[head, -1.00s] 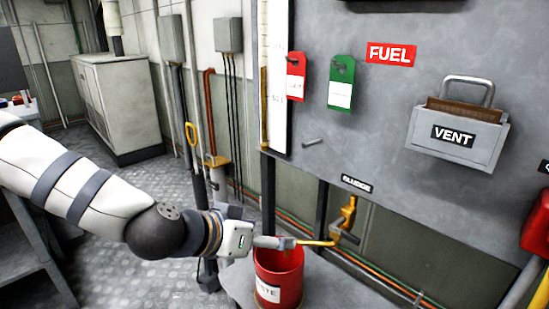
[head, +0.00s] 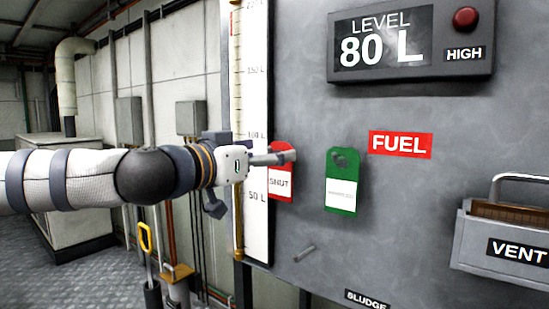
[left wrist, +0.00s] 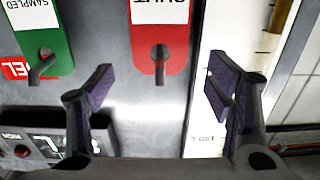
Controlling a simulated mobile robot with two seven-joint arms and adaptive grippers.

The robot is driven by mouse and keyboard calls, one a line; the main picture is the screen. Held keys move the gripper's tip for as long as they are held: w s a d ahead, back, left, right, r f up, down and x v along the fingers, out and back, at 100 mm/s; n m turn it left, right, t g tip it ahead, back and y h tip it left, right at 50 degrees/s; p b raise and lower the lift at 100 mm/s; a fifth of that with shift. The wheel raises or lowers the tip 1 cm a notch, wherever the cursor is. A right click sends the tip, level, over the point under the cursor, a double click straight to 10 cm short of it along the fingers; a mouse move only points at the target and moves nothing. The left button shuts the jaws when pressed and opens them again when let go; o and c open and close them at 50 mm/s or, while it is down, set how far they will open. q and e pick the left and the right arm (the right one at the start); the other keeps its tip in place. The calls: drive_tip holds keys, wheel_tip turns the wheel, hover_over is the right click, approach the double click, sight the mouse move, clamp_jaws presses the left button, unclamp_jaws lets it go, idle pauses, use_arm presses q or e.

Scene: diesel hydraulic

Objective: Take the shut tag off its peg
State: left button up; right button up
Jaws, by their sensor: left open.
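The red shut tag (head: 280,184) hangs on the grey panel beside the level gauge, with a white label reading SHUT. It also shows upside down in the left wrist view (left wrist: 172,58), with a small peg (left wrist: 160,52) at its hole. My left gripper (head: 287,157) is in front of the tag's upper part and hides its peg in the head view. In the left wrist view its two fingers stand apart, one to each side of the tag, with nothing between them. I cannot tell the exact gap to the tag. My right gripper is not in view.
A green tag (head: 341,180) hangs on its own peg just to the right. A bare peg (head: 304,253) sticks out below. The white level gauge (head: 256,215) is close on the left. A vent box (head: 505,238) juts out at the right.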

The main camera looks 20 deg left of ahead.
sight(275, 150)
use_arm(q)
drive_tip(key=x, duration=0.3)
drive_tip(key=shift+w+d+r, duration=0.15)
drive_tip(key=shift+w, duration=0.1)
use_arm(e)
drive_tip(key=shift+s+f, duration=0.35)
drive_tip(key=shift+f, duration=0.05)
use_arm(q)
drive_tip(key=c, duration=1.2)
drive_tip(key=shift+c, duration=0.2)
drive_tip(key=shift+r, duration=0.2)
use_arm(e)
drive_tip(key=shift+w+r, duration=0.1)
use_arm(q)
drive_tip(key=shift+r+p, duration=0.3)
drive_tip(key=shift+r, duration=0.25)
drive_tip(key=shift+f, duration=0.1)
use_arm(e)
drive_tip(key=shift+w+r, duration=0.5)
